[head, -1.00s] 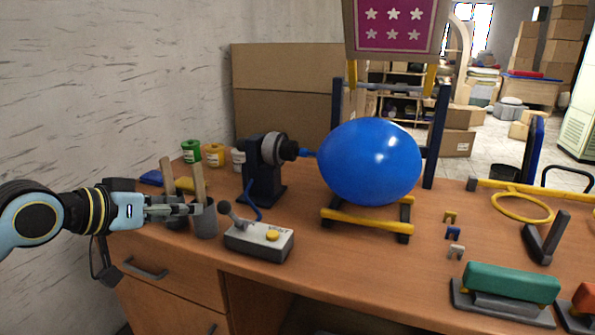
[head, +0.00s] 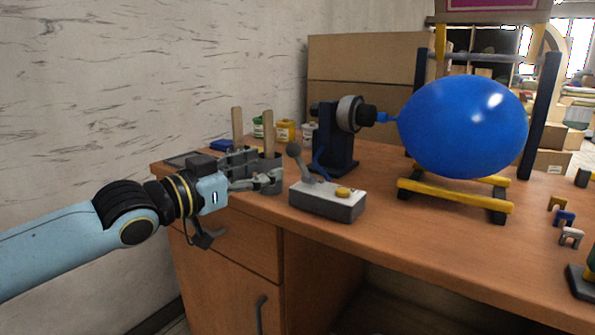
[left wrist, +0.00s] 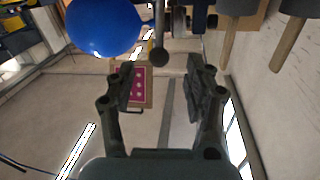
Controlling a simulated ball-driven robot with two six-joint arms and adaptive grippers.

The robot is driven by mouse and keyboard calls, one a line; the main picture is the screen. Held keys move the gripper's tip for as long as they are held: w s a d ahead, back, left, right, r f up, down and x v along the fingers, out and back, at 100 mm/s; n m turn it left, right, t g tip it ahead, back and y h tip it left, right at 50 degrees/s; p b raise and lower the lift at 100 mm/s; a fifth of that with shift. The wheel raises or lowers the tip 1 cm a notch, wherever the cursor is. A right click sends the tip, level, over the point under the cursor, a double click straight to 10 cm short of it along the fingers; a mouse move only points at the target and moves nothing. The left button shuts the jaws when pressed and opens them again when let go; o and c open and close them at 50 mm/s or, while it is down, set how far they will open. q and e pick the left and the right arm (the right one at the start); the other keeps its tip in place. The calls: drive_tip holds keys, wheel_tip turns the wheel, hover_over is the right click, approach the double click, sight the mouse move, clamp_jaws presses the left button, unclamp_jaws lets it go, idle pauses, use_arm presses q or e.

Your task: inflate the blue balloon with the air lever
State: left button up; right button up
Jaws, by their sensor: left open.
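The blue balloon (head: 462,128) is large and round, its neck on the nozzle of the dark inflator (head: 343,140), above a yellow cradle (head: 455,194). It also shows at the top of the left wrist view (left wrist: 103,27). The air lever (head: 296,152) has a round grey knob and stands tilted to the left on a grey box with a yellow button (head: 343,192). My left gripper (head: 278,180) is open and empty, just left of the lever box. In the left wrist view the knob (left wrist: 159,57) lies beyond the open fingers (left wrist: 158,80). My right gripper is not in view.
Grey cups with wooden-handled tools (head: 268,135) stand close behind my left gripper. Paint jars (head: 285,130) stand farther back by the wall. Small coloured clips (head: 564,218) lie at the right. The desk front between lever box and clips is clear.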

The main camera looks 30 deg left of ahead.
sight(295, 158)
use_arm(q)
drive_tip(key=b+x, duration=0.5)
drive_tip(key=x, duration=0.3)
drive_tip(key=shift+w+f+b, duration=0.1)
drive_tip(key=shift+f+b, duration=0.05)
drive_tip(key=shift+b, duration=0.2)
drive_tip(key=shift+x, duration=0.75)
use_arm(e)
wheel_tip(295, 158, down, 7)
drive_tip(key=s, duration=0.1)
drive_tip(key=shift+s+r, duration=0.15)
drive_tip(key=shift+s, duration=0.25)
use_arm(q)
drive_tip(key=shift+c, duration=0.4)
clamp_jaws()
